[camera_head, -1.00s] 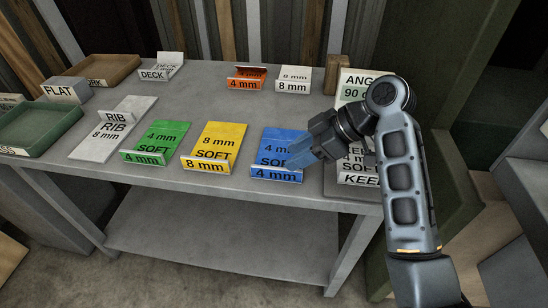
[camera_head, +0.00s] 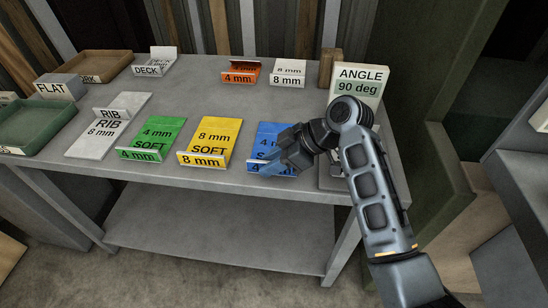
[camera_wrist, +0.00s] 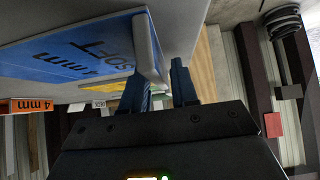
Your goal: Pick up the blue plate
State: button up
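The blue plate (camera_head: 268,132), marked 4 mm SOFT, lies on the grey bench with an upturned front lip. In the wrist view the blue plate (camera_wrist: 75,52) fills the upper left, with its pale lip edge near the fingers. My gripper (camera_head: 274,168) is at the plate's front and covers much of its lip and label. In the wrist view my gripper (camera_wrist: 163,80) has two dark blue fingers spread apart. The lip reaches toward the gap between them. I cannot tell whether either finger touches it.
A yellow plate (camera_head: 216,133), a green plate (camera_head: 159,134) and a grey RIB plate (camera_head: 101,134) lie to the left. Orange (camera_head: 239,77) and white (camera_head: 289,74) pieces sit behind. The ANGLE sign (camera_head: 359,79) stands close behind my wrist. Bare bench top lies behind the coloured plates.

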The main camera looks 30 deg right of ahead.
grip_shut()
jog(key=shift+r, duration=0.2)
dwell(0.3)
